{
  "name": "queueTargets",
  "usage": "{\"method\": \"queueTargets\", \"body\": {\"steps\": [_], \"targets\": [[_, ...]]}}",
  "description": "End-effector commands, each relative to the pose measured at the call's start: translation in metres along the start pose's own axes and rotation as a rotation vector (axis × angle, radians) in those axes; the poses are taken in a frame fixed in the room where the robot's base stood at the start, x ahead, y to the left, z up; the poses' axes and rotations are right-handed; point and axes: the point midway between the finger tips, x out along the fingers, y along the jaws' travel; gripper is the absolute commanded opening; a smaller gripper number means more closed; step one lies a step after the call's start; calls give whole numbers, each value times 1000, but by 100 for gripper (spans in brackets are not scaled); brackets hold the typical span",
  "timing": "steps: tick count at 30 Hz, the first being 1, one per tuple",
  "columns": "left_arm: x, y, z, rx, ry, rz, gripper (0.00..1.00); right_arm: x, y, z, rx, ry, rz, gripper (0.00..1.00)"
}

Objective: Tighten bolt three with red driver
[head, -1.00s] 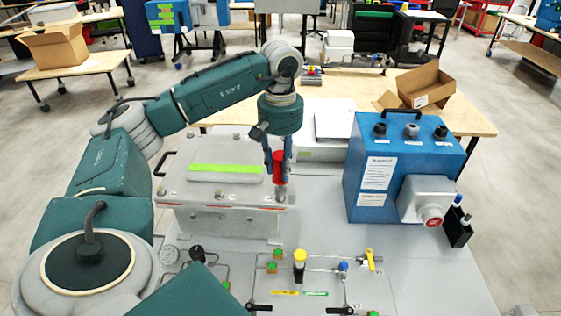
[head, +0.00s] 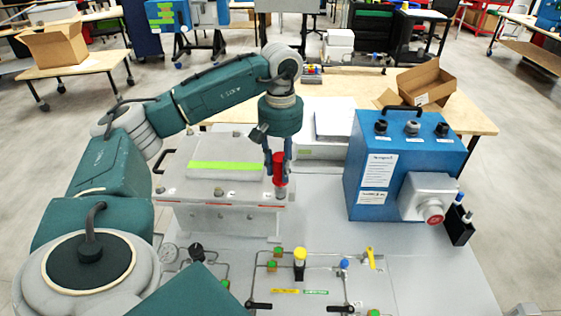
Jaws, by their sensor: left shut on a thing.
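The red driver (head: 279,170) is upright in the head view, at the right end of the grey metal box (head: 225,192) with a green strip on its lid. My left gripper (head: 278,160) points down and is shut on the driver's red handle. The driver's lower end is at the box's front right corner, where a bolt position lies. The bolt under it is hidden, and I cannot tell whether the tip is seated. Other bolts show along the box's front flange. My right gripper is not in view.
A blue box (head: 355,190) with knobs and a red button stands to the right. A panel with valves, a yellow-capped cylinder (head: 299,262) and thin pipes lies in front. An open cardboard box (head: 425,84) is on the wooden table behind. Grey worktop (head: 325,215) is clear between the boxes.

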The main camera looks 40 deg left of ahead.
Motion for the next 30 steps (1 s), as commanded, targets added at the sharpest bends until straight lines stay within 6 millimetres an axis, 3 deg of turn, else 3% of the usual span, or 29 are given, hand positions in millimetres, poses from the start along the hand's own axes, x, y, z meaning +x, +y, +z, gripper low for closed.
{"method": "queueTargets", "body": {"steps": [6,7,11,12,18,30], "targets": [[4,0,0,0,1,1,0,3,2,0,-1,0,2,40],[3,0,0,0,1,1,28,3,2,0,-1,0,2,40],[3,0,0,0,1,1,2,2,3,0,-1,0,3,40],[3,0,0,0,1,1,0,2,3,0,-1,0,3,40],[3,0,0,59,1,1,0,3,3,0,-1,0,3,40],[4,0,0,661,1,5,0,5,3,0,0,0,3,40]]}}
